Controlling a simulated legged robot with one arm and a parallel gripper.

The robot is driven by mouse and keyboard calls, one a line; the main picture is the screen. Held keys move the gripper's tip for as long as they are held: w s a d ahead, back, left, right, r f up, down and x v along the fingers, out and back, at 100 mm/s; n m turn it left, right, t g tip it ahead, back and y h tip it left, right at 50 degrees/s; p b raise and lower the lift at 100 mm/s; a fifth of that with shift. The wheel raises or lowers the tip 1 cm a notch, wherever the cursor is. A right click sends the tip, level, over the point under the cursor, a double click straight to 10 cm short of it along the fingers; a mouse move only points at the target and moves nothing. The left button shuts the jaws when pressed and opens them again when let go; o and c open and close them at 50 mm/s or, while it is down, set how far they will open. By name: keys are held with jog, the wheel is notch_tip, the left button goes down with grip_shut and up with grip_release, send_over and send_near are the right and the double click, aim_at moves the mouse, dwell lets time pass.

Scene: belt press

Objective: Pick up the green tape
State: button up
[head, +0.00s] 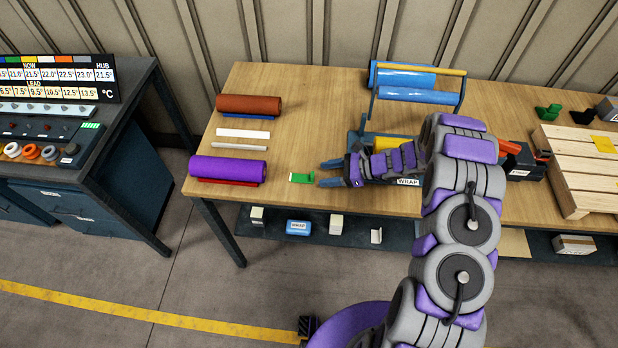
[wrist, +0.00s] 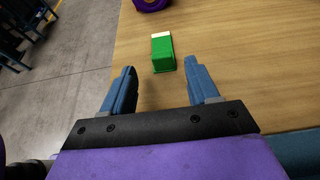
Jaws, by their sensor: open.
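The green tape (head: 301,178) is a small green block with a pale end, lying on the wooden table (head: 285,100) near its front edge. In the wrist view the green tape (wrist: 164,55) lies just beyond the fingertips, between their lines and nearer the right finger. My gripper (head: 328,173) is open and empty, just right of the tape in the head view. Its two blue fingers also show apart in the wrist view (wrist: 164,80). I see no contact between the fingers and the tape.
A purple roll (head: 228,168) lies left of the tape, with a brown roll (head: 249,104) behind it. A blue film roll stand (head: 415,84) is at the back. A wooden pallet (head: 566,165) sits on the right. The table around the tape is clear.

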aim_at(313, 174)
jog(key=shift+b+x, duration=0.5)
jog(key=shift+x, duration=2.1)
jog(key=shift+w+a, duration=0.2)
jog(key=shift+a, duration=0.2)
jog(key=c, duration=0.4)
jog(key=shift+d, duration=0.45)
jog(key=c, duration=0.6)
